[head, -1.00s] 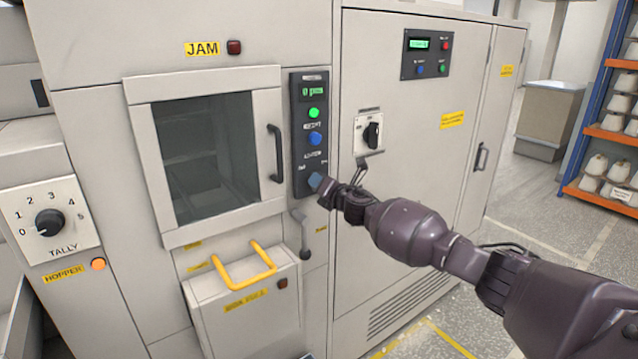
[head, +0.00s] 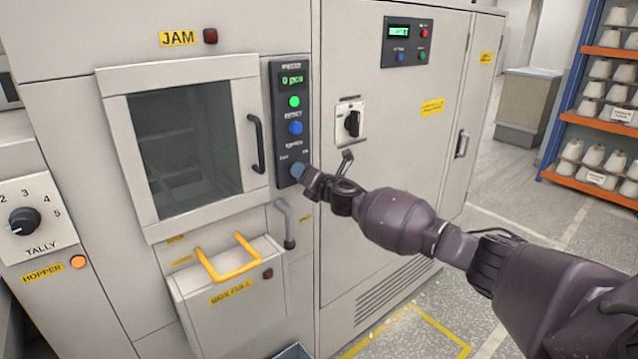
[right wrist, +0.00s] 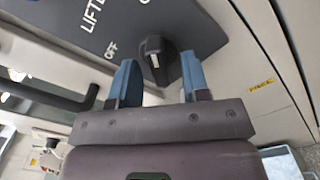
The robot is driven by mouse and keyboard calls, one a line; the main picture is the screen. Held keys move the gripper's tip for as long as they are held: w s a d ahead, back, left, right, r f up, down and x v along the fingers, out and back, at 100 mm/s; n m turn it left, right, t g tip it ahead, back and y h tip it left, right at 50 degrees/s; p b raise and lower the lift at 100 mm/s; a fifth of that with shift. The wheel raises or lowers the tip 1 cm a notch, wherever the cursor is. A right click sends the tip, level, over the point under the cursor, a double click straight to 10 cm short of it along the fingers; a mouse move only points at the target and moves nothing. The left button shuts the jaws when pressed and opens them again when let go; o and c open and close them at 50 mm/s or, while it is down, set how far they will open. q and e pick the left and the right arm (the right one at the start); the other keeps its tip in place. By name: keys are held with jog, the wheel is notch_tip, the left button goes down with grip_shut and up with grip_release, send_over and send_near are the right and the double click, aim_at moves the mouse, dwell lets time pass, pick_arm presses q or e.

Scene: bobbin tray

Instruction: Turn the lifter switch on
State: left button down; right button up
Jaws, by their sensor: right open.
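The lifter switch is a black knob (right wrist: 158,60) with a pale mark on its face, low on the dark control panel (head: 277,110). In the right wrist view, lettering beginning "LIFT" and the word OFF stand on the panel left of the knob. I cannot tell the knob's setting. In the head view my gripper hides the knob. My right gripper (head: 299,171) is open at the panel's lower end. In the right wrist view its blue fingers (right wrist: 158,76) stand either side of the knob's near end, apparently not gripping it. My left gripper is not in view.
A door handle (head: 255,143) is left of the panel. A grey lever (head: 287,225) hangs below it. A yellow handle (head: 230,262) juts from the box at lower left. Another rotary switch (head: 352,123) is on the cabinet at right. Open floor lies at right.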

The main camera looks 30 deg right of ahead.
jog(key=s+d, duration=0.1)
jog(key=s, duration=0.8)
jog(key=shift+s+d, duration=0.15)
jog(key=shift+s, duration=0.05)
dwell(0.3)
jog(key=s+a+f+m+g, duration=0.2)
jog(key=s+a+f+m, duration=0.9)
jog(key=m, duration=0.6)
jog(key=s+f+m+g+h, duration=0.1)
jog(key=s+f+m+g, duration=0.1)
jog(key=s+f+m, duration=0.3)
jog(key=s+f+m+g+h, duration=0.1)
jog(key=s+f+m, duration=0.5)
jog(key=s+f, duration=0.8)
jog(key=s+a+g, duration=0.1)
jog(key=s, duration=0.5)
jog(key=shift+s+f+m+h, duration=0.15)
jog(key=shift+f+m+h, duration=0.15)
jog(key=shift+h, duration=0.1)
